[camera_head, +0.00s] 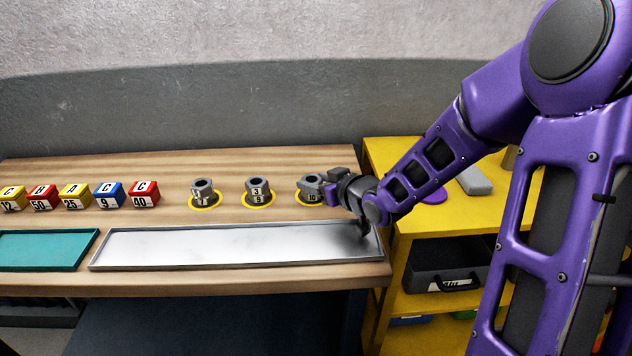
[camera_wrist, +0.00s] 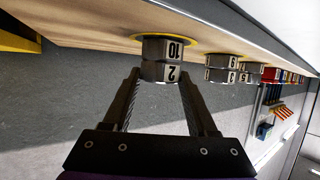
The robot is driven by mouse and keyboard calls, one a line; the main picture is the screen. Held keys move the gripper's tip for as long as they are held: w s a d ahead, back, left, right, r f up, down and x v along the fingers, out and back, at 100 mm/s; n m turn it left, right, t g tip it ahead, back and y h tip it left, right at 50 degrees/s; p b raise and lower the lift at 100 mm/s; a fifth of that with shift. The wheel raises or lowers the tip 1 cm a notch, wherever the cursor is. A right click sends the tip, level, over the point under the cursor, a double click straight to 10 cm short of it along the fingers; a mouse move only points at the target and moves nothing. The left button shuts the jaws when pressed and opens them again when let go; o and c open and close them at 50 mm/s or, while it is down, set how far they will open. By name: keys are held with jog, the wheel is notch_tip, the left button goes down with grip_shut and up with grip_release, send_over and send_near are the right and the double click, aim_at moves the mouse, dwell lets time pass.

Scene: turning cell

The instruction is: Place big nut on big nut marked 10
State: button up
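The big nut marked 10 (camera_head: 311,198) stands in the rightmost yellow ring on the wooden bench; it also shows in the wrist view (camera_wrist: 164,47), where the bench appears at the top. A grey big nut marked 2 (camera_wrist: 161,72) sits directly against its upper side, lined up with it, with no clear gap. In the head view the top of this nut (camera_head: 311,180) shows its hole. My gripper (camera_wrist: 160,76) has one finger on each side of the nut marked 2, seemingly touching it. In the head view my gripper (camera_head: 327,188) comes in from the right and partly hides the stack.
Two other nut stacks (camera_head: 258,190) (camera_head: 204,192) stand in yellow rings to the left. Several labelled blocks (camera_head: 75,198) stand farther left. A long silver tray (camera_head: 235,248) and a green tray (camera_head: 42,250) lie along the front. A yellow shelf unit (camera_head: 400,165) adjoins the bench.

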jog(key=o, duration=0.4)
jog(key=shift+r, duration=0.25)
jog(key=p+v, duration=0.2)
jog(key=v, duration=0.7)
jog(key=shift+s+d+p, duration=0.25)
jog(key=shift+p, duration=0.05)
jog(key=shift+b+v, duration=0.55)
jog(key=shift+v, duration=0.65)
jog(key=shift+a+r, duration=0.1)
